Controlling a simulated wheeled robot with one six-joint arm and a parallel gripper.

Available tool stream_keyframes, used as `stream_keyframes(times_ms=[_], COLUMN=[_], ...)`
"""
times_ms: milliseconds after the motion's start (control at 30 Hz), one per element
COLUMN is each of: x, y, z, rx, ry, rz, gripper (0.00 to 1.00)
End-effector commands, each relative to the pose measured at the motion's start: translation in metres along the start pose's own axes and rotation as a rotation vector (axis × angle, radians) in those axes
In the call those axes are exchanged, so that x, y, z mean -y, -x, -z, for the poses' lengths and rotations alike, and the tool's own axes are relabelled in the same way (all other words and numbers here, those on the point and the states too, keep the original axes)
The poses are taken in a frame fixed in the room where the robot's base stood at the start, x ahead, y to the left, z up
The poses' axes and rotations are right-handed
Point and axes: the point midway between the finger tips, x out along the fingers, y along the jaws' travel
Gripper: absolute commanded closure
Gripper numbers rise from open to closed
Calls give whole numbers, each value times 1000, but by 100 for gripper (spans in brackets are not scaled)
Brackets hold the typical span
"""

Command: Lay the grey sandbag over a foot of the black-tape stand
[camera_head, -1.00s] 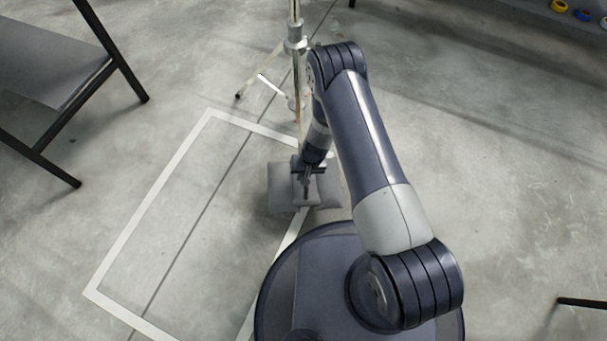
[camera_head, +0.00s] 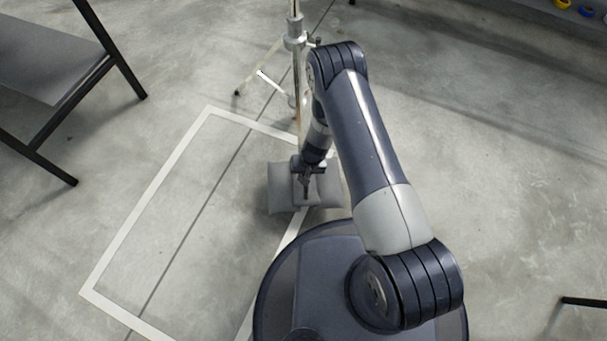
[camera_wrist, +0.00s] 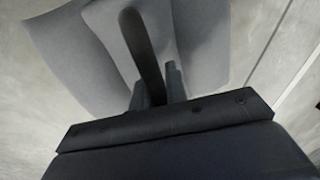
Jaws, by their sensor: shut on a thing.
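The grey sandbag (camera_head: 282,190) has two pillow-like halves joined by a middle strap. My gripper (camera_head: 306,196) is shut on the strap at the bag's middle. In the wrist view the sandbag (camera_wrist: 80,55) spreads to both sides of a dark handle that runs into my gripper (camera_wrist: 160,90). A light stand (camera_head: 295,45) with a pale metal pole and spread legs stands beyond the bag, partly hidden behind my arm. One foot (camera_head: 237,93) points left. The bag is apart from the visible foot.
A white taped rectangle (camera_head: 150,205) marks the concrete floor left of the bag. A dark-framed chair or table (camera_head: 110,50) stands at the upper left. Tape rolls (camera_head: 561,5) lie on a shelf at the upper right. A dark leg (camera_head: 585,302) shows at the lower right.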

Motion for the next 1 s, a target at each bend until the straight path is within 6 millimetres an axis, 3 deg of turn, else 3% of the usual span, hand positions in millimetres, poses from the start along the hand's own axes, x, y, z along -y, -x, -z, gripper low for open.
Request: stream_keyframes(times_ms=[1000], x=[-3], y=[-19], z=[2], rx=[-5], ry=[1], rz=[1], gripper=[100])
